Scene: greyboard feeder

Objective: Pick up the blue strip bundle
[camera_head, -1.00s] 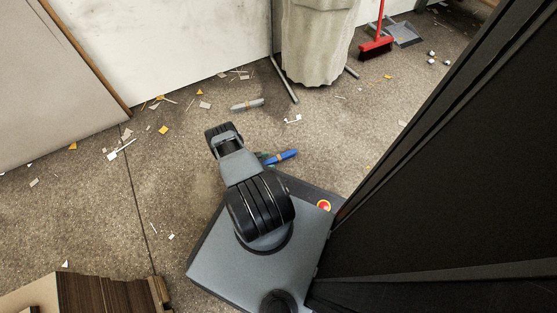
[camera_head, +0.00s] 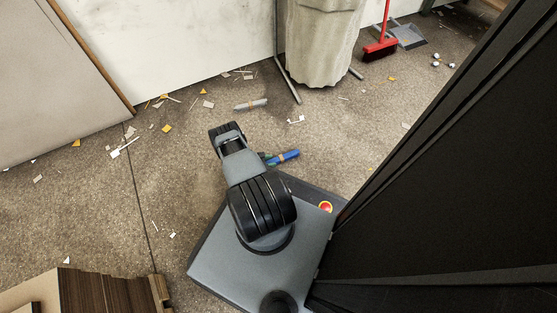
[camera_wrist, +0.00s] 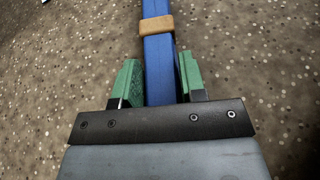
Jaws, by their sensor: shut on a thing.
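The blue strip bundle (camera_wrist: 157,50) runs lengthwise between the green fingers of my gripper (camera_wrist: 158,82) in the wrist view. A tan band (camera_wrist: 156,25) wraps the bundle beyond the fingertips. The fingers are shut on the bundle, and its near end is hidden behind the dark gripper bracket. In the head view, the blue bundle (camera_head: 286,156) shows to the right of my arm, with a bit of green finger (camera_head: 264,156) at its left end. The arm hides the rest of the gripper there. I cannot tell whether the bundle is clear of the floor.
A grey banded bundle (camera_head: 251,104) lies on the floor farther back. Scraps and small offcuts litter the floor. A pale bag on a stand (camera_head: 322,45), a red broom (camera_head: 381,47) and a dustpan (camera_head: 407,36) are at the back. Stacked boards (camera_head: 100,290) stand front left.

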